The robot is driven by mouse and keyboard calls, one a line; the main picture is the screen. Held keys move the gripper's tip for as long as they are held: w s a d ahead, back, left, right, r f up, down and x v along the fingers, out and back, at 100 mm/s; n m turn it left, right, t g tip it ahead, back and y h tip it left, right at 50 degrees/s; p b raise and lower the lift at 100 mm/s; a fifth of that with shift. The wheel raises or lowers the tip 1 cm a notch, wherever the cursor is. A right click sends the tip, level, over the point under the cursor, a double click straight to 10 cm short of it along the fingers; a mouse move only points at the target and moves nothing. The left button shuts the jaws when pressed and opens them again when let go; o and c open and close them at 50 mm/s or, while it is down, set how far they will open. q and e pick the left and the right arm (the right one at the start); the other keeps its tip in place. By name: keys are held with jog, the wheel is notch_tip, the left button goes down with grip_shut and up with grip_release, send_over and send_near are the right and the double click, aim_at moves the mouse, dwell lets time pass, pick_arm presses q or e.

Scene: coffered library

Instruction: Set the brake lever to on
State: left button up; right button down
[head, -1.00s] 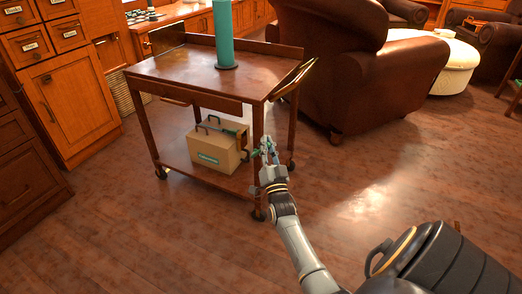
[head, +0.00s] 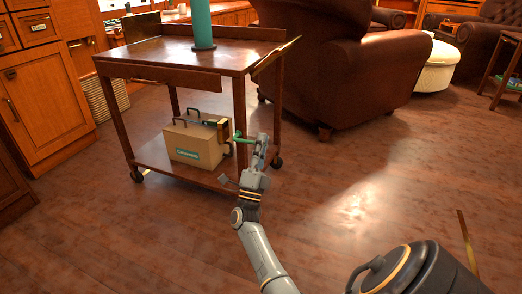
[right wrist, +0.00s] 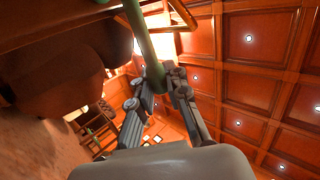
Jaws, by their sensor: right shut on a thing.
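The brake lever (head: 243,140) is a thin green bar at the right front leg of a wooden cart (head: 160,70), low near the box on its lower shelf. It sticks out sideways toward my right gripper (head: 261,143). In the right wrist view the green lever (right wrist: 140,32) comes down from the top to between the fingers of my right gripper (right wrist: 160,88), which is shut on it. The lever's pivot and any on or off marks cannot be made out. My left gripper is not in view.
A tan box (head: 196,145) with dark handles sits on the cart's lower shelf. A teal cylinder (head: 202,22) stands on the cart top. A brown leather armchair (head: 330,60) is behind the cart to the right. Wooden cabinets (head: 40,100) stand at left.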

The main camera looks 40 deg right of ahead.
jog(key=shift+w+a+f+m+g+h+b, duration=0.2)
jog(key=shift+f+m+g+b, duration=0.2)
jog(key=shift+m, duration=0.2)
jog(key=shift+w+a+f+m+g+h+b, duration=0.1)
jog(key=shift+f+m+g+h+b, duration=0.1)
jog(key=shift+f+m+g+b, duration=0.3)
jog(key=shift+r, duration=0.3)
jog(key=c, duration=1.6)
grip_release()
jog(key=shift+w+a, duration=0.1)
jog(key=shift+r, duration=0.15)
notch_tip(320, 180, up, 10)
jog(key=shift+f, duration=0.1)
